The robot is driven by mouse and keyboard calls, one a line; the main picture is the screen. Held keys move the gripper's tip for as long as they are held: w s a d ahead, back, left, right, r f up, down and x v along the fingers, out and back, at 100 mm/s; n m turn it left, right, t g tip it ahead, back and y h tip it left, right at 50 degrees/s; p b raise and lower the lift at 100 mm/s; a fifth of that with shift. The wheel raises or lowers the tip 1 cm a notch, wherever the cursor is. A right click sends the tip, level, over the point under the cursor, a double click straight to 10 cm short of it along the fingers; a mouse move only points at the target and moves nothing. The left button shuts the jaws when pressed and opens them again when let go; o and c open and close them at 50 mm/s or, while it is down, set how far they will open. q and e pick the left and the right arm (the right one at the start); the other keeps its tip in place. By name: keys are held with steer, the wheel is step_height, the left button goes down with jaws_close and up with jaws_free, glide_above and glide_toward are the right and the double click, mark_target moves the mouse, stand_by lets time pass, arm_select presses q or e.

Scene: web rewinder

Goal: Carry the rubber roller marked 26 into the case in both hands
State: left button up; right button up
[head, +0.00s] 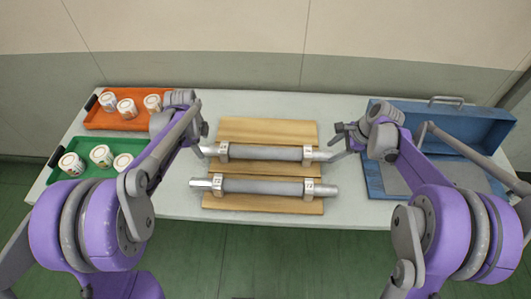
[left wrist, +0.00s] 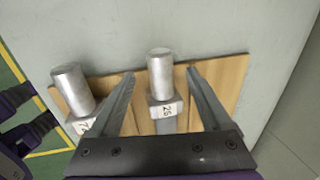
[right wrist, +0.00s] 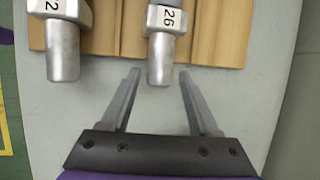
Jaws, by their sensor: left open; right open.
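The rubber roller marked 26 (head: 265,153) is a grey cylinder with metal shaft ends and white labelled blocks. It lies on the wooden board, the farther of two rollers. Its 26 label shows in the left wrist view (left wrist: 163,112) and the right wrist view (right wrist: 168,18). My left gripper (head: 205,145) is open at its left end, with the shaft end between the fingers in the left wrist view (left wrist: 160,72). My right gripper (head: 348,142) is open at its right end, the shaft tip (right wrist: 159,75) at the finger opening. The blue case (head: 405,178) stands open at right.
A second roller (head: 265,187) lies nearer on the wooden board (head: 240,128), parallel to the first. An orange tray (head: 92,118) and a green tray (head: 90,153), each with white cups, stand at left. The white table (head: 355,208) is clear near its front edge.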

mark_target(204, 148)
arm_select(q)
steer(key=shift+w+f, duration=0.2)
steer(key=shift+f, duration=0.65)
steer(key=shift+w+f, duration=0.15)
steer(key=shift+f, duration=0.7)
steer(key=shift+w+f, duration=0.2)
steer(key=shift+f, duration=0.65)
arm_select(e)
steer(key=shift+x, duration=2.65)
arm_select(q)
steer(key=shift+c, duration=0.4)
arm_select(e)
steer(key=shift+c, duration=0.4)
arm_select(q)
steer(key=c, duration=0.9)
arm_select(e)
jaws_close()
arm_select(q)
jaws_close()
